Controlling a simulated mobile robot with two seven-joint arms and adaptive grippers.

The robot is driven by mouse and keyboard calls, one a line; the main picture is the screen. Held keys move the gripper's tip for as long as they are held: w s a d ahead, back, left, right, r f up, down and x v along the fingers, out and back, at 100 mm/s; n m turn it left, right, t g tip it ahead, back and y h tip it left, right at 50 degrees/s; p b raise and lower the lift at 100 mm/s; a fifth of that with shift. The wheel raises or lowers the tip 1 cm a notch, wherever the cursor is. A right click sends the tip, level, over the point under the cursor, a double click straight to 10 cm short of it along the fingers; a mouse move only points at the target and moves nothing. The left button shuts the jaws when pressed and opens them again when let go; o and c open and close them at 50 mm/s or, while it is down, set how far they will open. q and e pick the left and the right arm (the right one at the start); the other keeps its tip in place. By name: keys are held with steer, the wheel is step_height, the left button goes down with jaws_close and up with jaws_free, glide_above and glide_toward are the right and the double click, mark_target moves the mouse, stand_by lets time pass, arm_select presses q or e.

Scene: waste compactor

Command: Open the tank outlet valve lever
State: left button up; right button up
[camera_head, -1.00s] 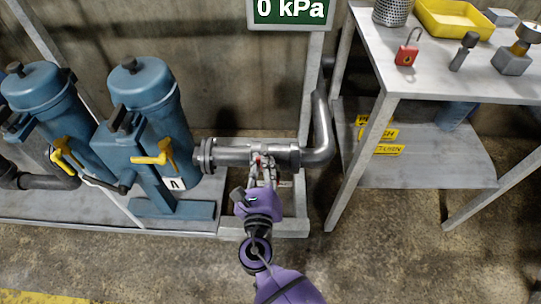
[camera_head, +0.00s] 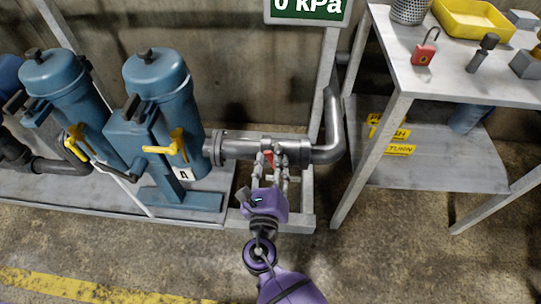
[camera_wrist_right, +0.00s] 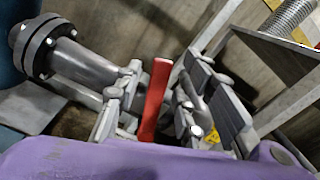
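The tank outlet valve lever shows as a red handle (camera_wrist_right: 155,98) in the right wrist view, and as a small red piece (camera_head: 269,160) in the head view. It is at the grey outlet pipe (camera_head: 237,147), right of the blue tanks. My right gripper (camera_head: 270,175) is at the pipe with its fingers apart, one on each side of the lever. In the wrist view, the right gripper (camera_wrist_right: 161,108) shows gaps beside the lever, so it does not look clamped. My left gripper is not in view.
Two blue tanks (camera_head: 160,80) with yellow handles (camera_head: 170,147) stand left of the pipe. A grey table (camera_head: 455,80) on the right holds a red padlock (camera_head: 424,50) and a yellow tray (camera_head: 475,18). A pressure sign (camera_head: 306,8) is above. The front floor is clear.

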steer(key=s, duration=1)
steer(key=shift+s, duration=0.3)
